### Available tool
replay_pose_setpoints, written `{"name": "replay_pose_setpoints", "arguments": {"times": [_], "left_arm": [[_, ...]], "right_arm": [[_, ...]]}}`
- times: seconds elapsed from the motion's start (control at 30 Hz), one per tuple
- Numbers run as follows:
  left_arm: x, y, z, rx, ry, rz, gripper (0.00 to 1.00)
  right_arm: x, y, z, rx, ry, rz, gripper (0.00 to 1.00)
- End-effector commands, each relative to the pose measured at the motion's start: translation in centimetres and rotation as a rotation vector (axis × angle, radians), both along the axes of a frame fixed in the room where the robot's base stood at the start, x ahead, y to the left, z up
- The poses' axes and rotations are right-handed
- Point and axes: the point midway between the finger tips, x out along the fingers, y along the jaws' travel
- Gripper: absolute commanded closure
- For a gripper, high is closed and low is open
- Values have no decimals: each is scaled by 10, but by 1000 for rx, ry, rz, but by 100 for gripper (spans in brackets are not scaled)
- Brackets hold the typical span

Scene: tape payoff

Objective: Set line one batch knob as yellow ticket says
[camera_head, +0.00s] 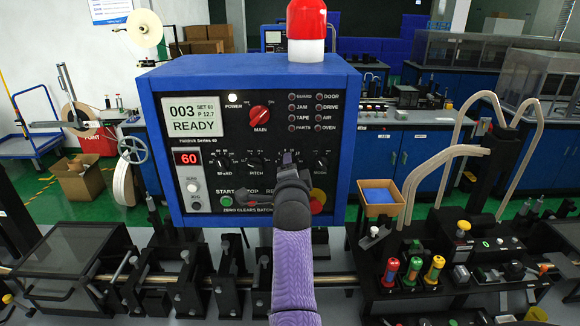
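The blue control box (150,150) stands at the centre with a black front panel. A row of small black knobs crosses it, including a left knob (222,162), a second knob (255,162) and a right knob (321,162). I make out no yellow ticket.
A red main knob (260,115) and a red stop button (316,205) are on the panel. A red and white beacon (306,30) tops the box. Coloured-handled tools (412,270) stand in a black holder at right. A small tan bin (380,198) sits beside the box.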

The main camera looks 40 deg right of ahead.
Motion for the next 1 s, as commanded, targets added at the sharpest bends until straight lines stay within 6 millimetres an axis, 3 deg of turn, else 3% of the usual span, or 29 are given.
{"name": "replay_pose_setpoints", "arguments": {"times": [0.03,0.23,0.67,1.0], "left_arm": [[0,0,0,0,1,0,41],[-1,1,0,2,2,-1,41],[-1,2,1,2,2,0,41],[0,2,6,3,0,0,41]], "right_arm": [[0,0,0,0,0,0,58],[0,0,0,0,0,0,100],[0,0,0,-18,15,0,100],[0,0,2,-176,148,0,100]]}}
